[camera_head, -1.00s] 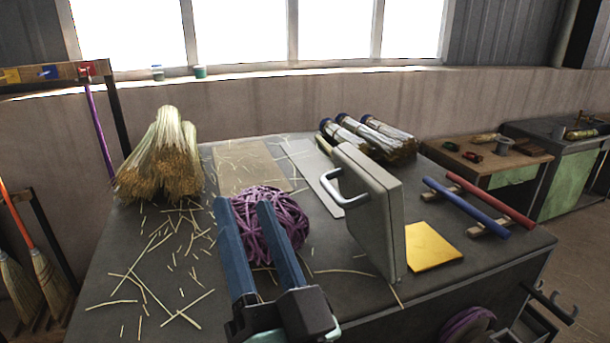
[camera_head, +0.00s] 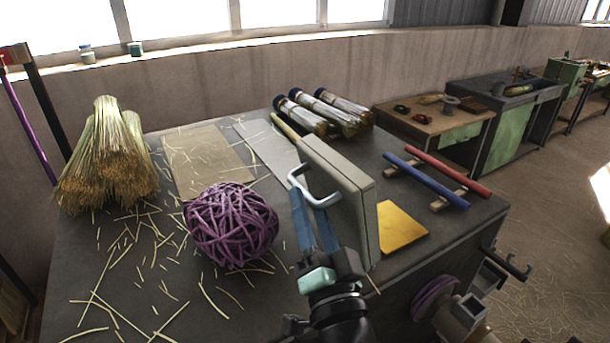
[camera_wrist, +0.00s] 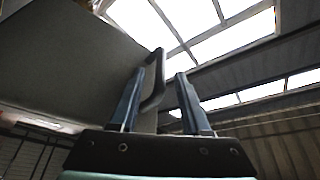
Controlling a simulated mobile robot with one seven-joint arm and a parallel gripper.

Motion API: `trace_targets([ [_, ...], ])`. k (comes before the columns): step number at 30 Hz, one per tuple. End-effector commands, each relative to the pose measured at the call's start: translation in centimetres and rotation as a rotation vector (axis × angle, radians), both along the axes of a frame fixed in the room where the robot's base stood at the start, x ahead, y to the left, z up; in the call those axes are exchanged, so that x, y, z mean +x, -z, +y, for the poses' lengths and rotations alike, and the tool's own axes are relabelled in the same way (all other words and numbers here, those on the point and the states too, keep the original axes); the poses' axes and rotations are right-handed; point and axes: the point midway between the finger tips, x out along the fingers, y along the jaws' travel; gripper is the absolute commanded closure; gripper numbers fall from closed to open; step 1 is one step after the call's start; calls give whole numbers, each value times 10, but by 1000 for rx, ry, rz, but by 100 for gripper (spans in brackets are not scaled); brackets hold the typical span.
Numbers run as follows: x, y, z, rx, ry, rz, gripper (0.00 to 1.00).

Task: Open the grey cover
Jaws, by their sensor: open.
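The grey cover (camera_head: 345,185) stands upright near the right part of the dark table. Its pale curved handle (camera_head: 296,176) sticks out on the left face. My gripper (camera_head: 311,197) is at the handle, its blue fingers pointing up beside the cover's face. In the wrist view, the cover (camera_wrist: 75,60) fills the upper left. The handle (camera_wrist: 154,85) appears between the two open fingers of my gripper (camera_wrist: 160,78), nearer the left finger. I cannot tell whether a finger touches it.
A purple ball of cord (camera_head: 230,226) sits left of my gripper. A yellow plate (camera_head: 400,228) and blue and red rods (camera_head: 425,180) lie right of the cover. Bottle-like bundles (camera_head: 325,112) lie behind. Straw bundles (camera_head: 108,160) stand at left, with loose straw around.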

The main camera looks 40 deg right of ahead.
Motion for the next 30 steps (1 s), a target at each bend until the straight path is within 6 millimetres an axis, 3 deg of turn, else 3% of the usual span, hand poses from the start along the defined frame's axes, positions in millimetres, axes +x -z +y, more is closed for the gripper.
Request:
trace_targets([
  [7,23,-9,-13,-1,0,0,53],
  [18,27,-9,-15,-2,1,1,53],
  [26,27,-9,-15,-2,1,1,98],
  [30,27,-9,-15,-2,1,1,100],
])
